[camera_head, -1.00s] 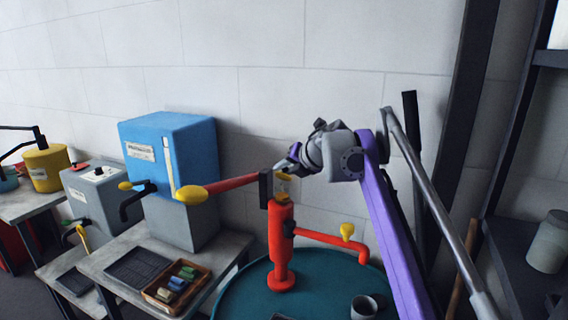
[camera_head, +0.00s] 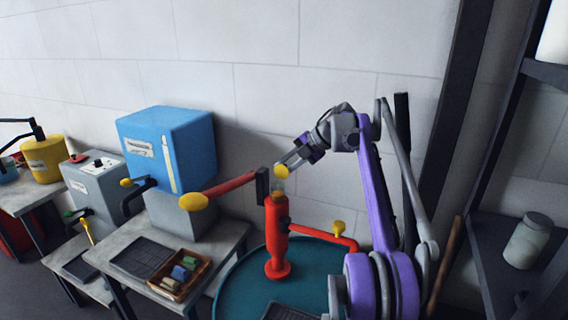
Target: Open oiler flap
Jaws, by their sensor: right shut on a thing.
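A red hand pump (camera_head: 277,235) stands upright on a round teal table, with a long red lever (camera_head: 232,184) reaching left to a yellow knob. A yellow round flap (camera_head: 282,171) shows just above the pump's top, over a small pale piece (camera_head: 277,186). My right gripper (camera_head: 287,166) comes from the upper right, and its jaws are shut at the yellow flap. The jaws are small here, and the exact contact is hard to see. My left gripper is not in view.
The teal table (camera_head: 238,284) has a dark grille at its front. A red spout with a yellow tap (camera_head: 339,228) points right. A blue tank (camera_head: 168,150) and a tray of small blocks (camera_head: 177,290) stand left. A shelf with a jar (camera_head: 528,240) is right.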

